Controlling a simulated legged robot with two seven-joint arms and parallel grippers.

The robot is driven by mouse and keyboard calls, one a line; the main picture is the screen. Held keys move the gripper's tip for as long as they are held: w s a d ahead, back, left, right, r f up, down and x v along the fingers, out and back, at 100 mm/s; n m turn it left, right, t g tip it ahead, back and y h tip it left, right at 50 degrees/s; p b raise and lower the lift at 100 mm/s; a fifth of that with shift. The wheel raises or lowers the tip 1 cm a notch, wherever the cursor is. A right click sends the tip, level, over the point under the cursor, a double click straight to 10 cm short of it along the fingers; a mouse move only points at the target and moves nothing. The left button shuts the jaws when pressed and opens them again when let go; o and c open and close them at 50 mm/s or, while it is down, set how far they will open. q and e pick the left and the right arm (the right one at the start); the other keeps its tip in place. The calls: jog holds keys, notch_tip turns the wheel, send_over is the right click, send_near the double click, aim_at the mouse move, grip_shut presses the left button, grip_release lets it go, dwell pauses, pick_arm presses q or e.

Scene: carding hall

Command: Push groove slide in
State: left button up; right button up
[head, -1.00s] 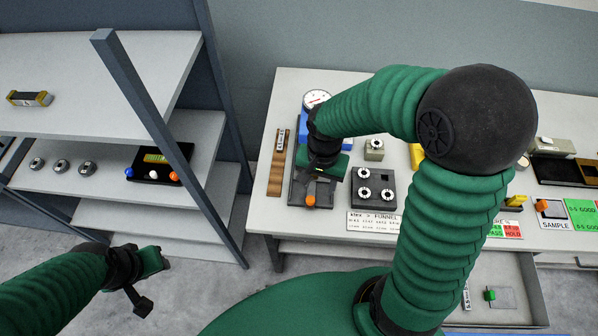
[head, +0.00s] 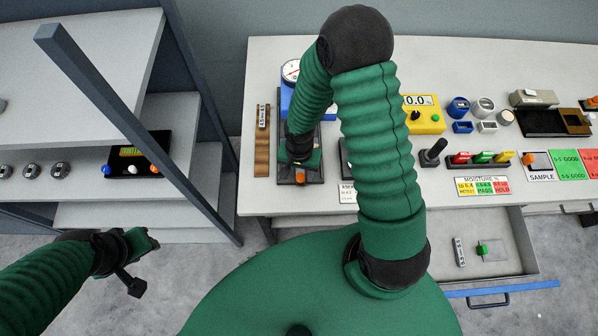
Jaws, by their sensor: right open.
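A narrow dark fixture (head: 283,166) lies near the left end of the table, with a blue body (head: 287,103) and a round dial (head: 291,70) at its far end. An orange knob (head: 300,178) shows at its near end; I take this to be the groove slide's knob. My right gripper (head: 300,164) is open, pointing down over the fixture just behind the knob. Its fingertips and any contact are hidden by the hand. My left gripper (head: 150,245) hangs at lower left, away from the table; its jaw opening is unclear.
A wooden strip (head: 261,155) lies left of the fixture. My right arm hides the table just right of it. A yellow meter (head: 422,115) and a black joystick (head: 433,152) stand further right. An open drawer (head: 512,262) juts out below. A shelf rack (head: 190,180) stands left.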

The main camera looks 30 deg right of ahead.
jog(key=shift+s+f, duration=0.2)
jog(key=shift+s, duration=0.3)
jog(key=shift+w+f, duration=0.1)
jog(key=shift+w, duration=0.15)
jog(key=c, duration=0.5)
grip_shut()
jog(key=shift+w, duration=0.15)
